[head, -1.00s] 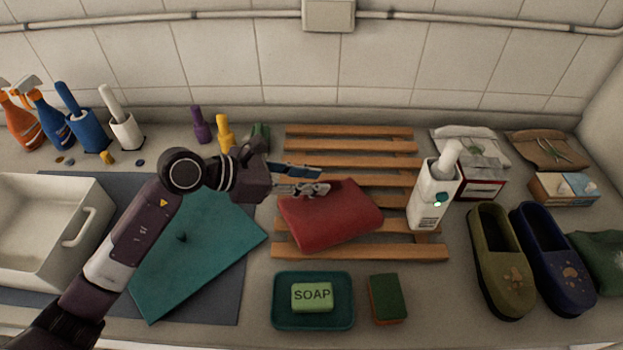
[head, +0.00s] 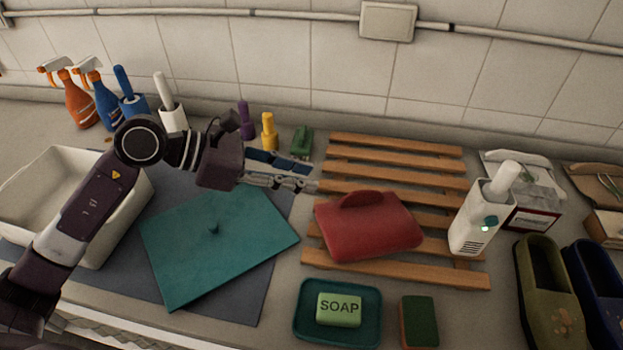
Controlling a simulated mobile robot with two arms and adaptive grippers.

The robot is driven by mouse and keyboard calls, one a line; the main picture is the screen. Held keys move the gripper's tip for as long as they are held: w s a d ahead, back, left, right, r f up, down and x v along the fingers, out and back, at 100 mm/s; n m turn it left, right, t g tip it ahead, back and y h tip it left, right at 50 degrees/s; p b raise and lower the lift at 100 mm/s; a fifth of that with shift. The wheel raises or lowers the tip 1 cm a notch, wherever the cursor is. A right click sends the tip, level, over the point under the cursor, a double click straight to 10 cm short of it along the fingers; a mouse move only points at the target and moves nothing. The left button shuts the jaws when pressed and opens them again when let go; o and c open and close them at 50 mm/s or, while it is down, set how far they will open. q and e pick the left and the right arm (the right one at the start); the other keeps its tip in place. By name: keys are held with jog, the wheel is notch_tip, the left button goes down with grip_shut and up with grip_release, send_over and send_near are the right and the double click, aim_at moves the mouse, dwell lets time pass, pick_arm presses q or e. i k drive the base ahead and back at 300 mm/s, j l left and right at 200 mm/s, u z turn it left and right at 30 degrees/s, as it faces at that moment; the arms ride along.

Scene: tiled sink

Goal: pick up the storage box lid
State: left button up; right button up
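The lid appears to be the flat teal panel (head: 225,262) with a small dark knob (head: 213,230). It lies at an angle on the grey mat, right of the white storage box (head: 125,215). My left gripper (head: 312,176) is open and empty, above and beyond the panel's far right corner, apart from it. Its fingers point right, towards the slatted rack. My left forearm crosses in front of part of the white box. My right gripper is not in view.
A red folded item (head: 365,232) lies on the wooden rack (head: 395,270). A teal soap dish (head: 302,325) and a sponge (head: 419,322) sit in front. Spray bottles (head: 80,105) and brush holders (head: 172,118) stand at the back left. A white dispenser (head: 478,225) stands right.

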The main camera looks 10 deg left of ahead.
aim_at(196, 247)
jog(key=k, duration=1.5)
